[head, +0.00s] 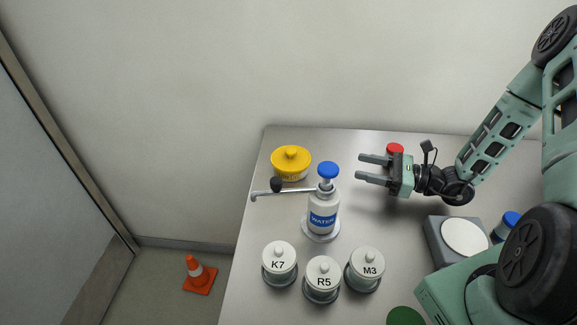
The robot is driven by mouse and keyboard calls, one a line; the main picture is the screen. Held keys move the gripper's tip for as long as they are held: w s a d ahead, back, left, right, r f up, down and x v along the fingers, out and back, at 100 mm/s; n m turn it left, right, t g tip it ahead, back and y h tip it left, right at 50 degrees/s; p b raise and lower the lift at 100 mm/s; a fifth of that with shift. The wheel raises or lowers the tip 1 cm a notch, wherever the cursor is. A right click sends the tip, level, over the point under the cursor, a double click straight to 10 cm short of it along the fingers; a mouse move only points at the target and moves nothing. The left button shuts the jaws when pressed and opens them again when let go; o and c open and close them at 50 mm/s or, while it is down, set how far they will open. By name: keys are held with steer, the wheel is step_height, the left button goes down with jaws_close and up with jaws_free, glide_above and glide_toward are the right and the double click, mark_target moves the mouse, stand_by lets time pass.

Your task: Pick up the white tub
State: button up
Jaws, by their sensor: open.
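No single thing stands out clearly as the white tub. Three small lidded pots with white tops stand at the front of the steel table: K7 (279,262), R5 (323,278) and M3 (367,267). A flat white disc (464,235) lies on a grey block at the right, partly beside my arm. My gripper (362,169) is open and empty, pointing left above the back of the table, apart from the pots and the yellow tub.
A white bottle labelled WATER (322,213) with a blue top stands mid-table. A red-topped thing (395,148) is partly hidden behind my gripper. A blue cap (510,219) shows at right. An orange cone (198,275) stands on the floor.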

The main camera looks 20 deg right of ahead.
steer(key=p, duration=0.4)
glide_toward(299, 159)
steer(key=w+a, duration=0.1)
steer(key=w+a+r, duration=0.1)
steer(key=w+a, duration=0.1)
steer(key=shift+a+r, duration=0.15)
steer(key=shift+r, duration=0.1)
steer(key=p+x, duration=0.2)
steer(key=x, duration=0.2)
steer(key=shift+a+r+p, duration=0.15)
steer(key=shift+a+p, duration=0.2)
steer(key=shift+a, duration=0.05)
steer(key=shift+w+a, duration=0.3)
steer(key=shift+a, duration=0.05)
jaws_close()
